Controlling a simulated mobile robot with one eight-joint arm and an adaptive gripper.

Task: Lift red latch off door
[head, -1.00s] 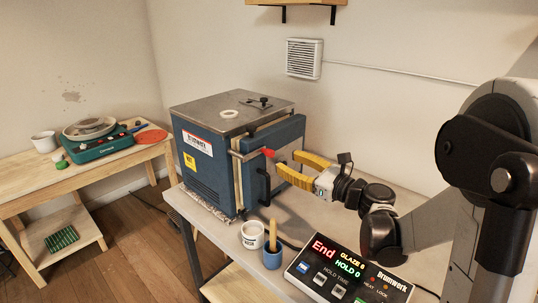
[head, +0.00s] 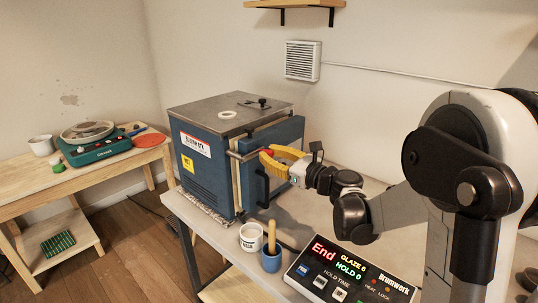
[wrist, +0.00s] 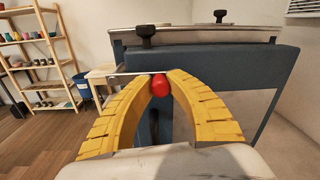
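The kiln (head: 205,150) is a blue box with a grey top, standing on the table, and its blue door (head: 285,135) faces my arm. The red latch knob (wrist: 160,87) sits at the end of a thin metal bar across the door's front. My gripper (head: 267,155) has two yellow curved fingers reaching in from the right. In the wrist view its fingertips (wrist: 162,77) press in on both sides of the red knob, with no clear gap. In the head view the fingers cover much of the knob. A black door handle (head: 262,187) hangs just below.
A white cup (head: 251,237) and a blue pot with a wooden tool (head: 271,257) stand in front of the kiln. A control panel (head: 345,275) lies at the table's front. Black knobs (wrist: 146,35) rise near the top of the door and kiln.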

